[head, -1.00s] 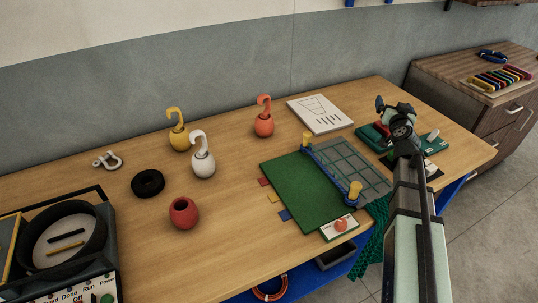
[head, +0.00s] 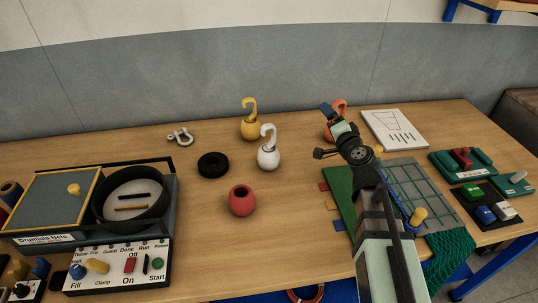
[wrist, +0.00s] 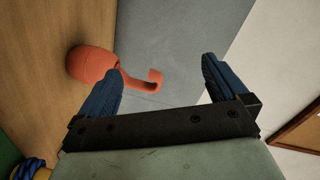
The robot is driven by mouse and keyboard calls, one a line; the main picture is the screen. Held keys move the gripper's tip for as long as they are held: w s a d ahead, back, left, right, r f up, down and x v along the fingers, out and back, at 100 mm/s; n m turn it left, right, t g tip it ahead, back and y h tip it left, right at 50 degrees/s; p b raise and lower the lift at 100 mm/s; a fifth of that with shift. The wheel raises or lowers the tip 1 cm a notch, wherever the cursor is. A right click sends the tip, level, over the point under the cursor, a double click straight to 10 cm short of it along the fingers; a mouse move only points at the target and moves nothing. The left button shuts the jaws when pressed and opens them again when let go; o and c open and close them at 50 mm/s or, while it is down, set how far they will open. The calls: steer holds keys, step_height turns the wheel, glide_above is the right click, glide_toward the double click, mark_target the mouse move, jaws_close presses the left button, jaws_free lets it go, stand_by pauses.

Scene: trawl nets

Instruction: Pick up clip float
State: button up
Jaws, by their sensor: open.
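Three hooked floats stand on the table in the head view: a yellow one (head: 249,127), a white one (head: 268,155) and an orange-red one (head: 340,107). The frames do not show which is named the clip float. My gripper (head: 329,108) is at the orange-red float and partly hides it. In the wrist view, the orange-red float (wrist: 92,64) lies left of centre. Its curved hook reaches into the gap between the open blue fingers of my gripper (wrist: 160,74). Nothing is held, and I cannot tell how far the hook is from the fingers.
A red hookless float (head: 241,201), a black ring (head: 213,165) and a shackle (head: 180,137) sit left of my arm. A green mat (head: 338,188) with netting lies under it. A white sheet (head: 395,129) lies right of the orange-red float. A machine with buttons stands front left.

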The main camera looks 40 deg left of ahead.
mark_target(275, 161)
steer(key=s+f+m+g, duration=0.1)
steer(key=s+f+m, duration=0.1)
steer(key=m, duration=0.1)
steer(key=s+a+f+m+g+y, duration=0.1)
steer(key=s+f+m, duration=0.1)
steer(key=m, duration=0.2)
steer(key=s+a+f+m+g, duration=0.1)
steer(key=s+f+m, duration=0.1)
steer(key=m, duration=0.2)
steer(key=shift+y, duration=0.4)
steer(key=shift+s+d+f+m+g, duration=0.1)
steer(key=shift+s+f+m+g, duration=0.2)
steer(key=shift+m, duration=0.6)
steer(key=shift+s+m, duration=0.25)
steer(key=shift+m, duration=0.35)
steer(key=s+a+r+m+g+y, duration=0.1)
steer(key=s+a+r+m+y, duration=0.25)
steer(key=s+a+m, duration=0.4)
steer(key=shift+n+h, duration=0.35)
steer(key=shift+n, duration=0.5)
steer(key=f, duration=0.2)
steer(key=s+d+f, duration=0.1)
steer(key=f, duration=0.4)
steer(key=shift+s+d+f, duration=0.15)
steer(key=shift+d, duration=0.05)
steer(key=shift+a+f, duration=0.2)
steer(key=shift+a, duration=0.1)
steer(key=shift+x, duration=3.5)
steer(key=shift+c, duration=0.3)
